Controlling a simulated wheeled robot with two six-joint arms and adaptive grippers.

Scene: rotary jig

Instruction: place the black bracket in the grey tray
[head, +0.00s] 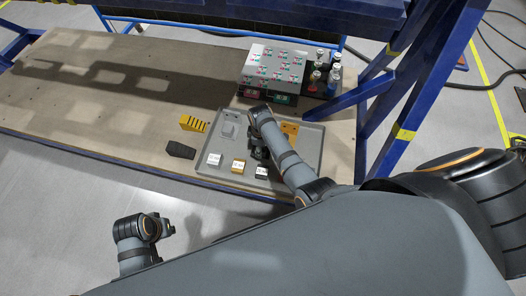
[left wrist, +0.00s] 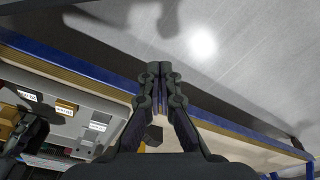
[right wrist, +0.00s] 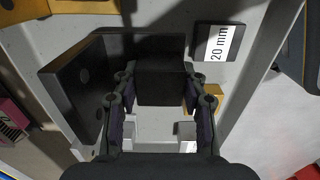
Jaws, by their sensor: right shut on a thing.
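The black bracket (right wrist: 85,85) fills the left and middle of the right wrist view. My right gripper (right wrist: 160,90) is shut on its upright dark part. In the head view my right gripper (head: 258,150) is over the grey tray (head: 205,143), and its arm hides much of the bracket. The bracket is within the tray's outline; I cannot tell whether it touches the tray floor. My left gripper (head: 168,228) is off the table's front edge, in front of the tray. In the left wrist view its fingertips (left wrist: 158,72) are together and empty.
The tray holds labelled white (head: 214,160), yellow (head: 238,166) and black (head: 261,172) blocks, a grey part (head: 228,130) and an orange part (head: 290,130). A black block (head: 180,150) and a yellow part (head: 193,123) lie left of it. A fixture box (head: 272,65) stands behind.

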